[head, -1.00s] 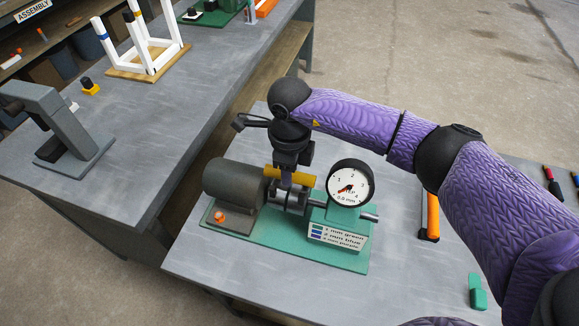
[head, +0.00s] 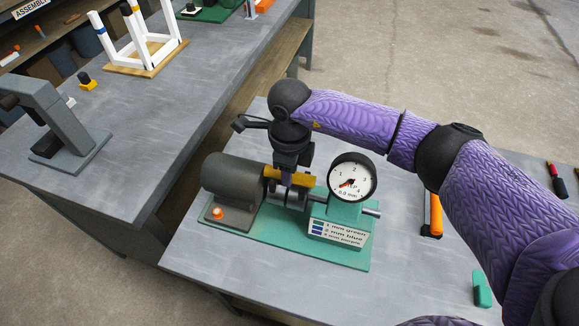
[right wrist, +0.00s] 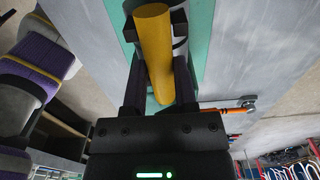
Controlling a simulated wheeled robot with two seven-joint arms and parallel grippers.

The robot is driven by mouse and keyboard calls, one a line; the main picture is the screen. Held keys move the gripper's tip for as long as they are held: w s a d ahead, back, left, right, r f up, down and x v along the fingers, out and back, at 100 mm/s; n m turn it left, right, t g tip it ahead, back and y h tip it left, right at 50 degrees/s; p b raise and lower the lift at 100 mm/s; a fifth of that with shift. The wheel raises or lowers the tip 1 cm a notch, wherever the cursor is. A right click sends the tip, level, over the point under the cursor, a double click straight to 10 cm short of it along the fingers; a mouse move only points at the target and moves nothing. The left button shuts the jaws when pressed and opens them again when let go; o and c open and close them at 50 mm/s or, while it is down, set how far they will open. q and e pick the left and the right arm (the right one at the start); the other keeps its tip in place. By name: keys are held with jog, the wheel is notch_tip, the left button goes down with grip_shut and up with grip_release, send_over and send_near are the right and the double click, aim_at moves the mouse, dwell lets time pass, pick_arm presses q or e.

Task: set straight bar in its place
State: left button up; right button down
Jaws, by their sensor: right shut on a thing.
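A yellow bar (head: 301,179) lies level across the top of the metal rollers (head: 283,199) of a green-based machine with a dial gauge (head: 352,177). My right gripper (head: 288,172) comes down from above and is shut around the bar's middle. In the right wrist view the yellow bar (right wrist: 155,45) runs lengthwise between the two dark fingers. I cannot tell whether the bar touches the rollers. My left gripper is out of view.
A grey motor housing (head: 234,176) stands left of the rollers. A label plate (head: 337,234) is on the machine's front. An orange-handled tool (head: 435,215) and a green block (head: 482,289) lie to the right. A white chair frame (head: 143,45) stands on the left bench.

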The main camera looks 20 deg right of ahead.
jog(key=shift+r, duration=0.1)
jog(key=shift+r+p, duration=0.8)
jog(key=shift+r, duration=0.2)
grip_release()
jog(key=shift+f, duration=0.1)
notch_tip(320, 180, up, 8)
jog(key=p, duration=0.5)
jog(key=shift+p, duration=0.4)
